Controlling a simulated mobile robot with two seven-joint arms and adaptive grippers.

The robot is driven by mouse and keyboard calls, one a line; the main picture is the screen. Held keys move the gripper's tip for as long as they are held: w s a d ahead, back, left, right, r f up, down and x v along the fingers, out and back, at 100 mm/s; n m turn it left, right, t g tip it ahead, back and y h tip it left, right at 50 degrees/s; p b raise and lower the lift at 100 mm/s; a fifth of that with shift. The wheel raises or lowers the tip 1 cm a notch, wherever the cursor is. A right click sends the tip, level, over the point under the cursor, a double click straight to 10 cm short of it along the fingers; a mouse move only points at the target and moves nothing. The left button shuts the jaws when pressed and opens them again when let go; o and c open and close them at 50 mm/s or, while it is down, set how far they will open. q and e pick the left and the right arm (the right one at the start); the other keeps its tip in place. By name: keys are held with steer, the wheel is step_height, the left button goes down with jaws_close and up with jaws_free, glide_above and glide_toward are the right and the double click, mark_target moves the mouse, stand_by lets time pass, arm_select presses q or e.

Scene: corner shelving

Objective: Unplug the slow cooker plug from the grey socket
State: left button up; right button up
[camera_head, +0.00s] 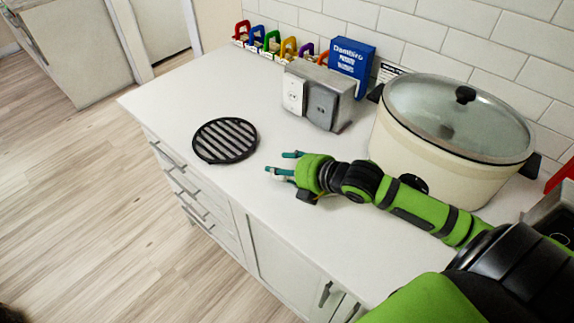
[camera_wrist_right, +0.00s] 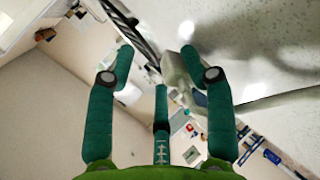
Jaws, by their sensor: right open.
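The cream slow cooker (camera_head: 407,150) with a glass lid and black knob stands on the counter at the right. A metal outlet box (camera_head: 343,88) stands near the wall in the middle, with a white socket (camera_head: 293,93) on its left and the grey socket (camera_head: 321,105) on its right. I cannot make out a plug or cord at the grey socket. My right gripper (camera_head: 283,164) is open and empty over the counter's front part, in front of the box and apart from it. Its green fingers are spread in the right wrist view (camera_wrist_right: 157,68). My left gripper is out of view.
A round black grate (camera_head: 225,140) lies on the counter, left of my right gripper. Several coloured padlock-like items (camera_head: 272,41) and a blue box (camera_head: 351,64) stand along the tiled wall. The counter between grate and outlet box is clear.

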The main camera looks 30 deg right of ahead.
steer(key=v, duration=0.9)
steer(key=shift+s+r, duration=0.1)
steer(key=shift+s, duration=0.1)
steer(key=shift+v, duration=1.3)
steer(key=shift+w+r, duration=0.1)
